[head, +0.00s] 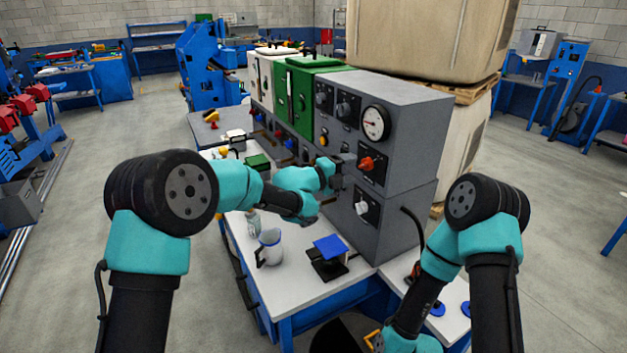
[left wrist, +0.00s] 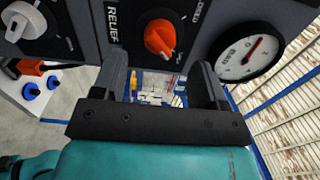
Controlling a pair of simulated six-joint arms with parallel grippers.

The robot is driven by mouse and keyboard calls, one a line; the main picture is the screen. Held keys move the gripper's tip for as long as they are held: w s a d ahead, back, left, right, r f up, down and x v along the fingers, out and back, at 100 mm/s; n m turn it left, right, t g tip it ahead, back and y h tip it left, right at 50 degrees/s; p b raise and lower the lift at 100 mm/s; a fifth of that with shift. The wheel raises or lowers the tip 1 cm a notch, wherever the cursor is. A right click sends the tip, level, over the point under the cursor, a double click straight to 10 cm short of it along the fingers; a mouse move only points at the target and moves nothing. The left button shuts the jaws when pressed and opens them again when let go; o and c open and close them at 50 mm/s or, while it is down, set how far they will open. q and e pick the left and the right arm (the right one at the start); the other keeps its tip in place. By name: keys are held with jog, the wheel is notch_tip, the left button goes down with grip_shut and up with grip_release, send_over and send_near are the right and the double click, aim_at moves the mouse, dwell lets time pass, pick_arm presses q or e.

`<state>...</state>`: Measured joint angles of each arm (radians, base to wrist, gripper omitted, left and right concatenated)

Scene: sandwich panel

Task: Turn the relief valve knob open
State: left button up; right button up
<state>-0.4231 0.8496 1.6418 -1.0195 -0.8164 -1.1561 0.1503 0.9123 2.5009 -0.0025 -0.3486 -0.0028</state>
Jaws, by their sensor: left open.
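The relief valve knob (head: 367,163) is orange-red and sits on a dark plate on the front of the grey panel box, below the round gauge. In the left wrist view the knob (left wrist: 160,38) shows beside the label "RELIEF", with part of another label at its other side. My left gripper (head: 343,170) is in front of the panel, just left of the knob. In the left wrist view its two dark fingers (left wrist: 161,75) are apart with nothing between them, and the knob lies just beyond the gap. My right arm comes in at the right; its gripper is out of frame.
The gauge (head: 374,123) is above the knob and a pale knob (head: 362,208) is below it. A white mug (head: 270,247) and a blue-topped black stand (head: 329,250) are on the bench (head: 295,285) below my left arm. A hose hangs at the box's right side.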

pick_arm(q)
jog(key=v, duration=1.2)
jog(key=shift+a, duration=0.15)
jog(key=s+a+f+n+y, duration=0.25)
jog(key=a+f+n, duration=0.3)
jog(key=f, duration=0.35)
jog(key=s+a+f+n+y, duration=0.1)
jog(key=a+f+n+y, duration=0.2)
jog(key=a+f+n, duration=0.5)
jog(key=s+a+f+n+y, duration=0.2)
jog(key=a+f+n+y, duration=0.15)
jog(key=f, duration=0.75)
jog(key=s+a+f+n+g+y, duration=0.1)
jog(key=s+a+f+n+g, duration=0.1)
jog(key=s+f+n, duration=0.3)
jog(key=s+a+f+n+g+y, duration=0.1)
jog(key=s+a+f+n, duration=0.4)
jog(key=s, duration=0.8)
jog(key=s+a+f+n+g+y, duration=0.1)
jog(key=s+a+f+n+g, duration=0.2)
jog(key=s+f+n, duration=0.3)
jog(key=s+a, duration=0.1)
jog(key=s, duration=0.2)
jog(key=shift+g, duration=0.3)
jog(key=shift+y, duration=0.3)
